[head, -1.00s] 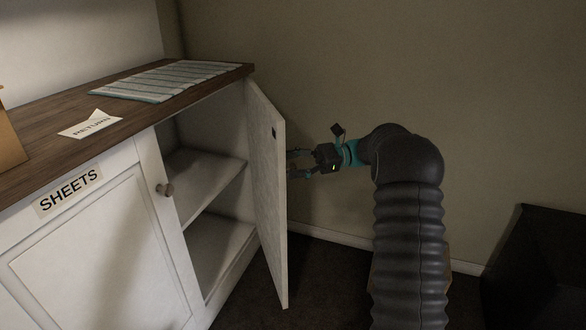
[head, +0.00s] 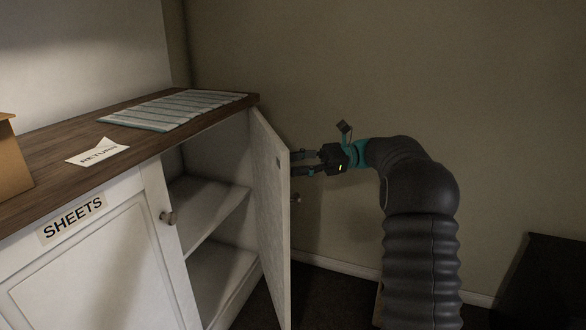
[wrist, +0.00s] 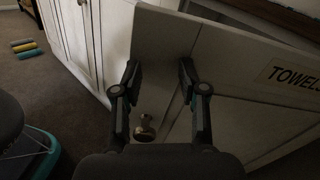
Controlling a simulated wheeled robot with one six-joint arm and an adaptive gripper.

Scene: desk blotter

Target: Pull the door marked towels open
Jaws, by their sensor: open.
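The towels door (head: 268,205) stands swung wide open, its inner face toward the open cupboard (head: 215,220) in the head view. Its outer face, with the TOWELS label (wrist: 292,76), shows in the wrist view. A round metal knob (wrist: 145,128) sits on that outer face; it also shows in the head view (head: 296,197), below my gripper. My gripper (head: 300,163) is open and empty on the outer side of the door, near its upper free edge. In the wrist view the fingers (wrist: 160,76) point at the door; whether the tips touch it I cannot tell.
The sheets door (head: 85,265) is shut, with its own knob (head: 168,217). On the wooden top (head: 45,165) lie a striped cloth (head: 175,109), a RETURN card (head: 98,152) and a cardboard box (head: 12,165). A black box (head: 545,280) stands right. Coloured rolls (wrist: 25,47) lie on the floor.

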